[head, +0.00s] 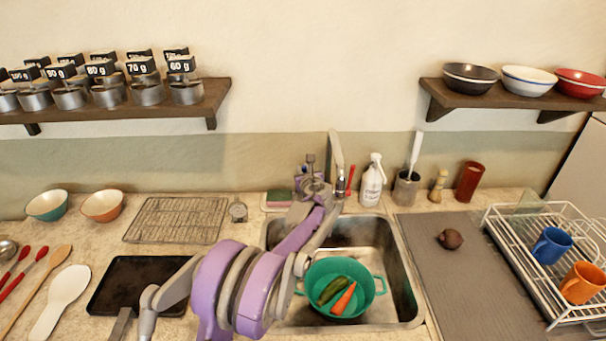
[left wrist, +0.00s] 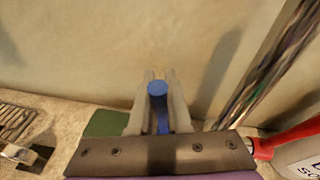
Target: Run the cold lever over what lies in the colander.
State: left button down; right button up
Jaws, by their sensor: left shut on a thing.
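The green colander (head: 369,309) sits in the sink with a dark green cucumber-like vegetable (head: 332,290) and an orange carrot (head: 344,299) in it. The grey faucet (head: 336,150) rises behind the sink. My left gripper (head: 311,166) reaches over the sink to the left side of the faucet. In the left wrist view its fingers (left wrist: 157,80) are shut on the blue cold lever (left wrist: 158,89). A red lever (head: 350,177) stands right of the faucet and also shows in the left wrist view (left wrist: 284,139). No water stream is discernible. My right gripper is out of view.
A white soap bottle (head: 372,184) and a grey utensil holder (head: 406,189) stand right of the faucet. A green sponge (left wrist: 106,123) lies left of it. A wire rack (head: 177,218) and a dish rack (head: 510,253) flank the sink.

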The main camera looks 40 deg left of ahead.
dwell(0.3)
pick_arm(q)
jog(key=c, duration=0.9)
grip_release()
jog(key=shift+a, duration=0.1)
jog(key=shift+o, duration=0.2)
jog(key=v, duration=1.1)
jog(key=shift+b, duration=0.4)
jog(key=shift+w, duration=0.1)
